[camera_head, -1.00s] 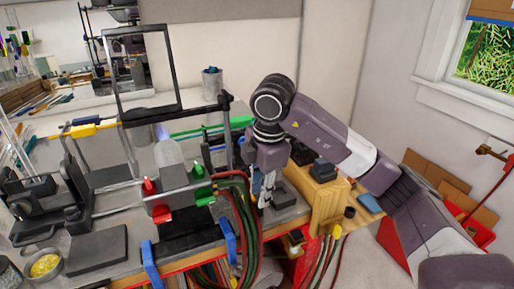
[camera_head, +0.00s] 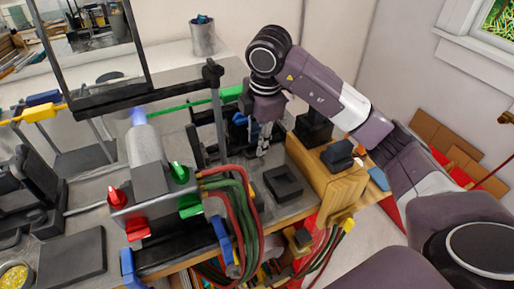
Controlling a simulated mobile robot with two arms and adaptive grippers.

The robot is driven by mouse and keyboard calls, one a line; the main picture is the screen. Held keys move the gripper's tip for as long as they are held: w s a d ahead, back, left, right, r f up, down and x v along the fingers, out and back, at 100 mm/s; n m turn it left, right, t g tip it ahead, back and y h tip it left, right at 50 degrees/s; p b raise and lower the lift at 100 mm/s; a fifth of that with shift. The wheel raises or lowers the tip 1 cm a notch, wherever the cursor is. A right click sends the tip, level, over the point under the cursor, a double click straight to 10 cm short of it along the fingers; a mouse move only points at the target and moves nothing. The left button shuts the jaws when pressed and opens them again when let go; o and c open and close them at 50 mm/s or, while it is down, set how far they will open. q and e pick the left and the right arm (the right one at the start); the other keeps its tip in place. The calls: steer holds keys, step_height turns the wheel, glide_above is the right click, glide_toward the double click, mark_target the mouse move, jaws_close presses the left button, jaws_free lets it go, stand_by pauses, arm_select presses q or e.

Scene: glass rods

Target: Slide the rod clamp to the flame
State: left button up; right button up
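A burner (camera_head: 150,150) with a grey nozzle stands at left centre, and a pale bluish flame (camera_head: 138,115) shows at its top. A green glass rod (camera_head: 185,105) runs from near the flame to a green rod clamp (camera_head: 231,94) on the right. A yellow clamp (camera_head: 39,113) holds the rod's other, yellow side at the left. My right gripper (camera_head: 264,152) points down just right of the green clamp's dark stand (camera_head: 218,120); its fingers look close together, but I cannot tell whether they grip anything. My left gripper is not in view.
A black frame (camera_head: 95,95) stands over the flame. Red and green hoses (camera_head: 243,185) curve down from the burner's knobs. A grey cup (camera_head: 202,40) stands behind.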

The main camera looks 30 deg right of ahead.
steer(key=shift+w+d+f+p, duration=0.1)
steer(key=shift+w+f+p, duration=0.15)
steer(key=shift+f, duration=0.9)
steer(key=shift+w+f+p, duration=0.2)
steer(key=shift+f+p, duration=0.05)
steer(key=shift+f, duration=0.85)
steer(key=shift+c, duration=0.4)
jaws_close()
